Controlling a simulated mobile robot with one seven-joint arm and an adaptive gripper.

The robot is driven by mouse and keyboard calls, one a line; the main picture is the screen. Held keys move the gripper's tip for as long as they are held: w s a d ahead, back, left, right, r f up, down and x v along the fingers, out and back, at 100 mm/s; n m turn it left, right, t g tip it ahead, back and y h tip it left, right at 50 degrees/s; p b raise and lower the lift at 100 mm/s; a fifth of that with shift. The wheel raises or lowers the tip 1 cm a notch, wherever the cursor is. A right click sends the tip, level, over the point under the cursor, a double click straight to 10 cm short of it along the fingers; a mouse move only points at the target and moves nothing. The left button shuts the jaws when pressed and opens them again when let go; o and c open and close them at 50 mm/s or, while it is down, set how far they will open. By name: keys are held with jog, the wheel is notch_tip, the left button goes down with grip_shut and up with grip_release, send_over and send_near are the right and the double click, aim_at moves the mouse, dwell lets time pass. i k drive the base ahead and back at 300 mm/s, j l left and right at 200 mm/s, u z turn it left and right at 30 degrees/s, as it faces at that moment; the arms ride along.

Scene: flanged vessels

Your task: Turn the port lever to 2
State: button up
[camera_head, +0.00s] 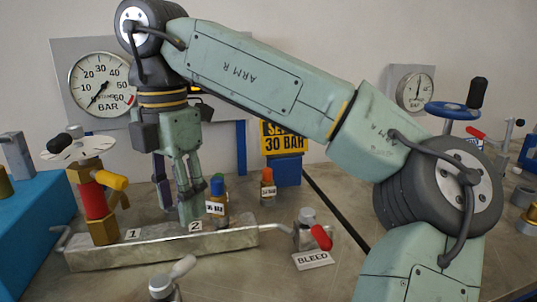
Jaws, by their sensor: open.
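A long metal block (165,245) carries the number plates 1 (133,234) and 2 (195,226) on its top. At its left end stands a brass valve body (103,229) with a red sleeve, a yellow side handle (112,180) and a white handwheel (76,148). No lever is plainly marked as the port lever, and I cannot tell which part it is. My gripper (177,205) is open and points down, behind and above the block near plate 2. Its fingers hide what lies behind them, and I cannot tell whether they touch anything.
A blue-capped fitting (217,203) stands just right of my gripper, with an orange-capped one (267,187) farther right. A red-handled valve (307,232) stands by the BLEED plate (313,260). A grey lever (172,278) is in front. A blue box (35,225) is at left.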

aim_at(307, 215)
jog(key=k, duration=0.95)
